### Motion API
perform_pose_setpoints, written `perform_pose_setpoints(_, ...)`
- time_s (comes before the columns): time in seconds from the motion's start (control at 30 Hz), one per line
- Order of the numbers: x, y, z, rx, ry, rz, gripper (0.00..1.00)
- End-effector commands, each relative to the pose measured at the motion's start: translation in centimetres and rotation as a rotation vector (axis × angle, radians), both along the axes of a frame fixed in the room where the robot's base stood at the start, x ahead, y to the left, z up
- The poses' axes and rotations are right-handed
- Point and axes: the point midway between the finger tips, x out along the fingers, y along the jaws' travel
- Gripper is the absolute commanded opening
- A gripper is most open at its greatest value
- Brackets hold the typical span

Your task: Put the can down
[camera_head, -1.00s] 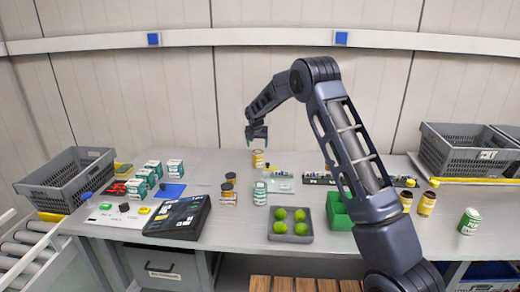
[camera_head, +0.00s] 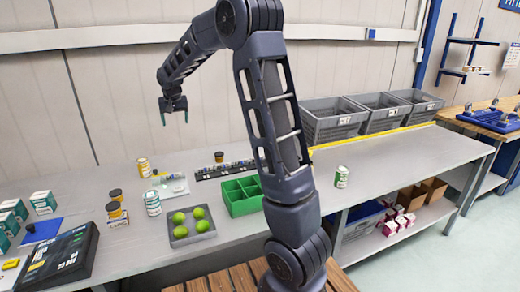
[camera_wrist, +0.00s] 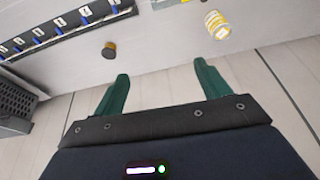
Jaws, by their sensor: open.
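A yellow-and-white can (camera_head: 143,167) stands upright on the grey table near the wall, at the left in the head view. In the wrist view a yellow-and-white can (camera_wrist: 217,25) shows beyond the fingertips, apart from them. My gripper (camera_head: 174,117) is open and empty in the air, above and to the right of that can in the head view. Its two green fingers (camera_wrist: 160,85) are spread with nothing between them. A green-and-white can (camera_head: 152,203) stands nearer the front, and another green-and-white can (camera_head: 341,177) stands alone at the right.
A grey tray with green balls (camera_head: 172,236) and a green divided box (camera_head: 232,204) stand at the front middle. Dark-capped jars (camera_head: 117,206) and a black case (camera_head: 62,262) are at left. Grey crates (camera_head: 325,128) line the back right. Table around the right can is clear.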

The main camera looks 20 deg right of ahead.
Motion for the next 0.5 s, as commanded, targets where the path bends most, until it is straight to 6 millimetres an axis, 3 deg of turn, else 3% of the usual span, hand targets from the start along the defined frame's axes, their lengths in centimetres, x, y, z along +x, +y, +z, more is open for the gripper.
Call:
perform_pose_setpoints(0.2, -6.3, -5.7, 3.9, 0.006, -0.002, -0.004, 0.76)
perform_pose_setpoints(0.5, -15.8, -11.9, 6.8, 0.007, -0.006, 0.000, 0.76)
